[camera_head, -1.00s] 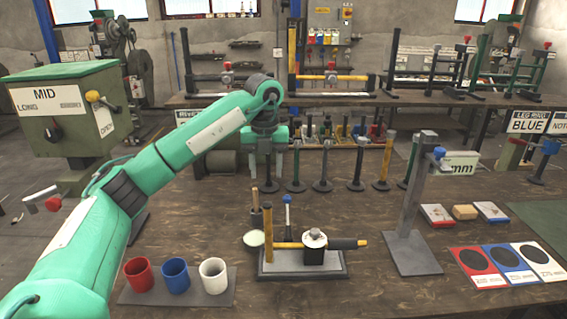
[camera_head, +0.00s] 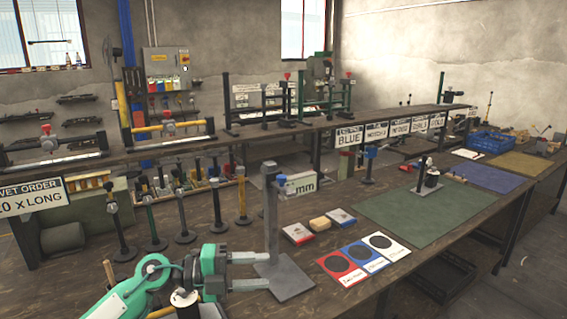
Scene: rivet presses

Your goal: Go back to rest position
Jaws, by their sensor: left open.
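My left arm (camera_head: 130,295) is green and comes in low at the left, bent near the bottom edge. My left gripper (camera_head: 258,270) points right, with its two grey fingers apart and nothing seen between them. Its fingertips show beside the grey base plate of the upright post stand (camera_head: 272,225); I cannot tell whether they touch it. My right gripper is not in view.
A black and white fixture part (camera_head: 185,298) shows just below my left gripper. Red, blue and white cards (camera_head: 342,275) lie right of the stand. Several upright tools (camera_head: 181,215) stand behind my arm. A green mat (camera_head: 425,215) has a small fixture (camera_head: 430,180) on it.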

